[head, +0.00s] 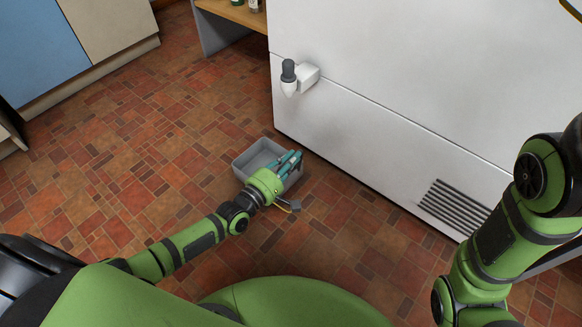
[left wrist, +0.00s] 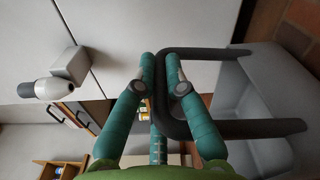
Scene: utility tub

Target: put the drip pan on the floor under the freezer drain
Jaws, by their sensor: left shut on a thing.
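The left wrist view shows the dark handle loop (left wrist: 225,54) between the fingers (left wrist: 163,88) and the pan's grey wall (left wrist: 285,85) at right. I cannot tell whether the pan touches the floor. The white freezer drain (head: 304,76) with a grey cap sticks out of the freezer front (head: 400,80). My right gripper is out of view.
The tiled floor (head: 130,150) is clear left of the pan. A blue and cream cabinet (head: 110,30) stands at upper left. A wooden shelf unit (head: 235,14) with bottles stands beside the freezer. A vent grille (head: 455,205) is low on the freezer front.

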